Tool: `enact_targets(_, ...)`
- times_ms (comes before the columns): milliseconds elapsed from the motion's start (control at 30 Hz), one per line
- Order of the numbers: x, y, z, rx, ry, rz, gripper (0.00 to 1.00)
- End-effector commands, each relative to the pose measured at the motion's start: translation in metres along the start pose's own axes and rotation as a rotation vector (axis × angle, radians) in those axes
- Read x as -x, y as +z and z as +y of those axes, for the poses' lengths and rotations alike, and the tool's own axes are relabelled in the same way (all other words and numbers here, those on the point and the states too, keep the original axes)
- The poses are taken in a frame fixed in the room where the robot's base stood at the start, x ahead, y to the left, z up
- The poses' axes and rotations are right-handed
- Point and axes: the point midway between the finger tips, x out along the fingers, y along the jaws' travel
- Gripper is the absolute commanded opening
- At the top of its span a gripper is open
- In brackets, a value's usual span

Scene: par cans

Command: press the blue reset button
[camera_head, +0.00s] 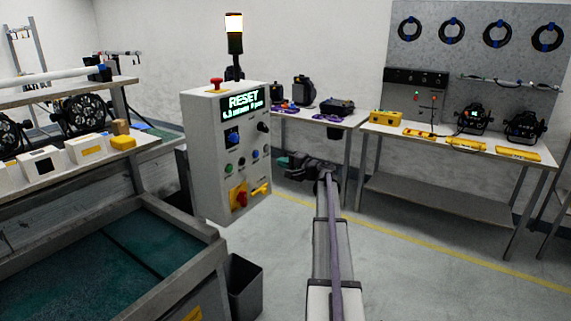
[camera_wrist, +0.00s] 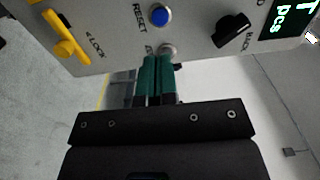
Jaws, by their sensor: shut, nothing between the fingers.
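The blue reset button (camera_wrist: 160,16) is on the grey panel of the control box (camera_head: 209,160), with "RESET" printed beside it in the wrist view. In the head view it is a small blue dot (camera_head: 255,154) on the right part of the panel. My gripper (camera_wrist: 158,58) has its teal fingers closed together and empty. In the wrist view the tips are just below the blue button, beside a small pale round fitting (camera_wrist: 168,50). In the head view my gripper (camera_head: 282,161) is to the right of the box. I cannot tell whether the tips touch the panel.
A black knob (camera_wrist: 232,28) and a yellow lock lever (camera_wrist: 65,35) flank the button. A lit display (camera_head: 243,101), red mushroom button (camera_head: 216,83) and yellow-and-red switch (camera_head: 239,196) are also on the box. Tables stand behind; open floor lies to the right.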

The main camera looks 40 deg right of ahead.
Motion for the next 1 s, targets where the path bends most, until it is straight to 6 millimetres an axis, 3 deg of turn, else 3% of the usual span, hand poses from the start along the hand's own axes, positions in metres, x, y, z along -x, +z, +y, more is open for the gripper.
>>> enact_targets(200,-0.051,-0.001,0.000,0.000,0.000,-0.003,0.00)
enact_targets(400,-0.085,-0.001,0.000,0.000,0.000,-0.001,0.00)
enact_targets(1000,-0.109,0.000,0.000,0.000,0.000,-0.002,0.00)
